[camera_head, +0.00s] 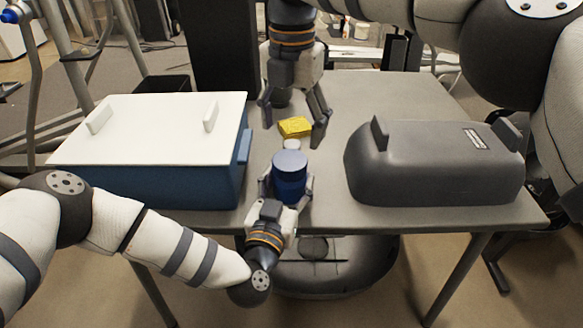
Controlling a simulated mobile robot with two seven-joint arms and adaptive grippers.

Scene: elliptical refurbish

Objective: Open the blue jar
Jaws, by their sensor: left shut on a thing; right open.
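My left gripper (290,190) comes from the front and is shut around the jar's body, below the lid. My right gripper (293,128) hangs from above, behind the jar, with its fingers spread wide. It is empty, and a yellow block (295,127) shows between its fingers. It is apart from the lid.
A blue box (190,190) with a white handled lid (150,128) stands at the left of the table (370,95). A dark grey container (435,165) stands at the right. A small white round thing (292,145) lies just behind the jar. The table's back right is clear.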

